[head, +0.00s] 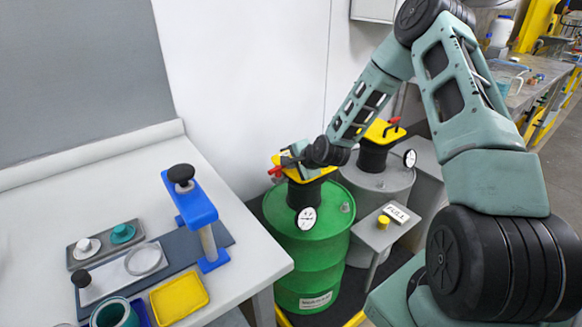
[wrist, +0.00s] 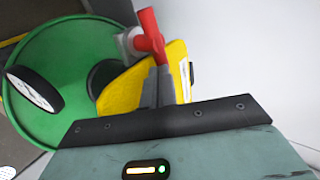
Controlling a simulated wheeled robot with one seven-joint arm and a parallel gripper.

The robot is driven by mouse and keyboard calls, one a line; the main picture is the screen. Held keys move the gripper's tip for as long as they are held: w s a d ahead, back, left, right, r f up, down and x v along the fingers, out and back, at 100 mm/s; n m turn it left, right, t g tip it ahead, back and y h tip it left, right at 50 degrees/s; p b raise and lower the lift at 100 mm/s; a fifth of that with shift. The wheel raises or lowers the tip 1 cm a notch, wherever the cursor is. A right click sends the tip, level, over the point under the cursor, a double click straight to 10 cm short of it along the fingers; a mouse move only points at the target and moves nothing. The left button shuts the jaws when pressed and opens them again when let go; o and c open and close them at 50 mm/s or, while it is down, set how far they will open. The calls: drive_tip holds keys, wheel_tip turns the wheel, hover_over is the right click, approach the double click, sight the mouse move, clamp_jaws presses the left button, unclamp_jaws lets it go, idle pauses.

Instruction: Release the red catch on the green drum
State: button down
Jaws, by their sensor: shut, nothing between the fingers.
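The green drum (head: 305,250) stands beside the bench, with a yellow plate (head: 318,172) on a black neck on top. The red catch (head: 275,171) sticks out at the left edge of this plate. In the wrist view the red catch (wrist: 149,35) stands beside a small grey bracket, at the edge of the yellow plate (wrist: 118,94). My gripper (wrist: 157,72) is shut and empty, its fingertips close to the red catch; I cannot tell whether they touch it. In the head view my gripper (head: 290,158) is over the plate and partly covers it.
A grey drum (head: 378,190) with its own yellow top and red lever (head: 392,126) stands behind to the right. A small grey stand (head: 385,228) holds a yellow button. The bench at left carries a blue press (head: 197,208) and trays. A white wall rises behind the drums.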

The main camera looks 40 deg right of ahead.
drive_tip(key=shift+w+d, duration=0.2)
drive_tip(key=shift+w+d+b, duration=0.25)
drive_tip(key=shift+w+b, duration=0.1)
drive_tip(key=shift+w, duration=0.1)
drive_tip(key=shift+w+d+b, duration=0.1)
drive_tip(key=shift+w+b, duration=0.2)
drive_tip(key=shift+w, duration=0.45)
drive_tip(key=shift+d, duration=0.1)
idle(0.8)
